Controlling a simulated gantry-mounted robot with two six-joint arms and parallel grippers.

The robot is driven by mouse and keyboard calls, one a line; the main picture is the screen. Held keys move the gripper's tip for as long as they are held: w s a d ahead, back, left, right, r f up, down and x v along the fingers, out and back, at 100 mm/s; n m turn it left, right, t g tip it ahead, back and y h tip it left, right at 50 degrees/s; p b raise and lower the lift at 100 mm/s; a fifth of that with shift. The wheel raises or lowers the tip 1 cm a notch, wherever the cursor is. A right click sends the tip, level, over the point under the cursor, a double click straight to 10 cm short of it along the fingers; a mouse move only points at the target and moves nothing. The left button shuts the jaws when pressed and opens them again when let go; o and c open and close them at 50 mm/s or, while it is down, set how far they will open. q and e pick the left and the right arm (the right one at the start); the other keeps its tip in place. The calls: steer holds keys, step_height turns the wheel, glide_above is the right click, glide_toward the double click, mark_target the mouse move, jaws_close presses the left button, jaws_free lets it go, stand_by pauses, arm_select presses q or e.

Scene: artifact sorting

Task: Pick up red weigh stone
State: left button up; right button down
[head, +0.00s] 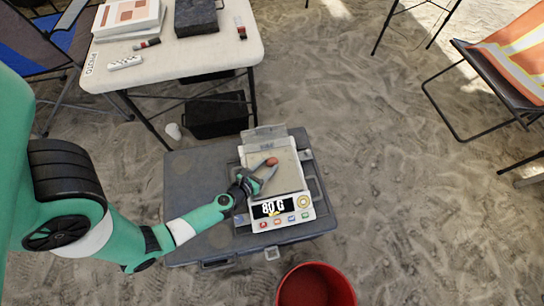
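The red weigh stone (271,161) is a small reddish-brown lump over the pan of the scale (291,176). The scale is pale, with coloured buttons and a dark display that reads about 80 G. My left gripper (268,167) reaches over the scale from the left. Its two grey fingers are spread apart, with the stone at their tips. I cannot tell whether either finger touches the stone. My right gripper is not in view.
The scale stands on a grey case (192,198) on sandy ground. A red bucket (316,286) is in front. A white table (176,62) with several items stands at upper left, and an orange striped chair (512,62) at upper right.

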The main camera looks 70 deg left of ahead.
arm_select(q)
jaws_close()
